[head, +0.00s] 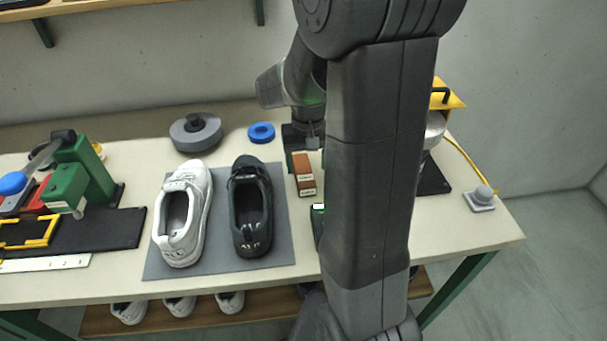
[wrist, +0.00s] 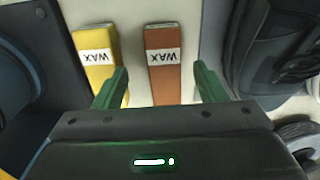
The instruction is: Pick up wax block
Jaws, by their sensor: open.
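A brown wax block (wrist: 163,74) with a white WAX label lies on the bench, and it also shows in the head view (head: 302,172) just right of the black shoe. A yellow wax block (wrist: 97,58) lies beside it in the wrist view, with a gap between; my arm seems to hide it in the head view. My gripper (wrist: 160,84) is open and empty. Its two green fingers stand on either side of the brown block in the picture, and the left finger overlaps the yellow block's edge. How high the fingers are above the bench is unclear.
A white shoe (head: 182,222) and a black shoe (head: 249,212) stand on a grey mat (head: 218,262). A grey disc (head: 196,134) and a blue ring (head: 261,133) lie behind. A green-ended item (head: 318,212) shows beside my arm.

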